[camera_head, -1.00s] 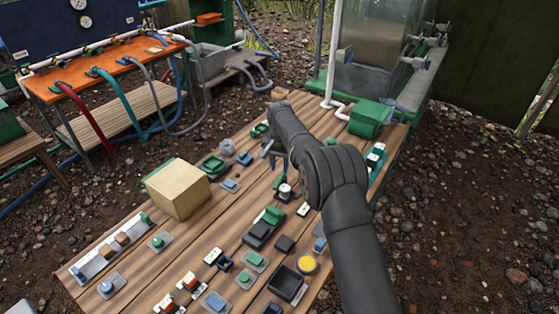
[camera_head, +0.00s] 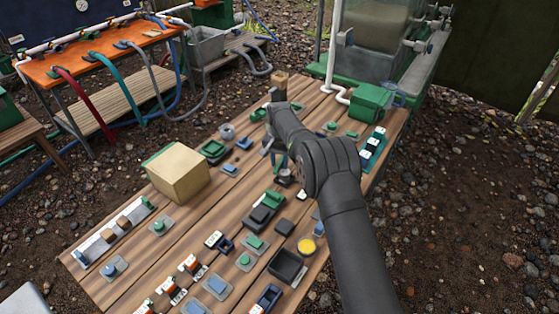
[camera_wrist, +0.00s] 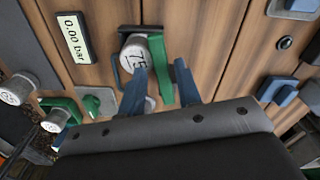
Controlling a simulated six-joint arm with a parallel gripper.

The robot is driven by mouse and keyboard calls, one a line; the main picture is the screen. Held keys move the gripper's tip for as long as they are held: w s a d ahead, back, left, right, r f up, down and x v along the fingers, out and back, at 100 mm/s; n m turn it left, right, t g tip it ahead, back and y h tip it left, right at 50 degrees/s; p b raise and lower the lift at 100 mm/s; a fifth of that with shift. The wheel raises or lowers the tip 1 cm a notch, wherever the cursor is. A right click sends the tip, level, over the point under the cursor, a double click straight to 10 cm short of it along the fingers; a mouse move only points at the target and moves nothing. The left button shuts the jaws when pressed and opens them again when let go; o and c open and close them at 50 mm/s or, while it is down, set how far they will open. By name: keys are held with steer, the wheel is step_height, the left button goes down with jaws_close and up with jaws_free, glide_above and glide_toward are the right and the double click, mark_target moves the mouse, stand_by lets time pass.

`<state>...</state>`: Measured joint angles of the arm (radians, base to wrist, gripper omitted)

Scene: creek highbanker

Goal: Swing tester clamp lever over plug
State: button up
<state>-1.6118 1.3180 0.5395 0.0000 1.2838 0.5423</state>
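The tester shows in the wrist view with a pale round plug (camera_wrist: 134,55) marked "75" seated in a dark holder. A green clamp lever (camera_wrist: 160,68) stands beside the plug, on its right in that view. My gripper (camera_wrist: 160,72) has two blue fingers, spread apart, one on each side of the lever. The left finger overlaps the plug's lower edge in the picture; a gap shows between the lever and the right finger. In the head view my gripper (camera_head: 279,160) is low over the tester, and my wrist hides part of it. Contact with the lever cannot be told.
A display (camera_wrist: 73,38) reads 0.00 bar beside the tester. The plank table (camera_head: 205,207) carries a cardboard-coloured box (camera_head: 180,174), several small fittings and a black tray (camera_head: 286,266). A green pump-like unit (camera_head: 371,102) stands at the back right.

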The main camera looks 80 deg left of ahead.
steer(key=c, duration=0.3)
steer(key=shift+w+d+n, duration=0.1)
steer(key=shift+w+n, duration=0.15)
steer(key=shift+n, duration=0.45)
steer(key=shift+w+d+n, duration=0.1)
steer(key=shift+w+n, duration=0.15)
steer(key=shift+n, duration=0.45)
steer(key=shift+w+d+n, duration=0.1)
steer(key=shift+w+n, duration=0.15)
steer(key=shift+n, duration=0.45)
steer(key=shift+w+n, duration=0.2)
steer(key=shift+n, duration=0.5)
steer(key=o, duration=0.3)
steer(key=shift+r, duration=0.15)
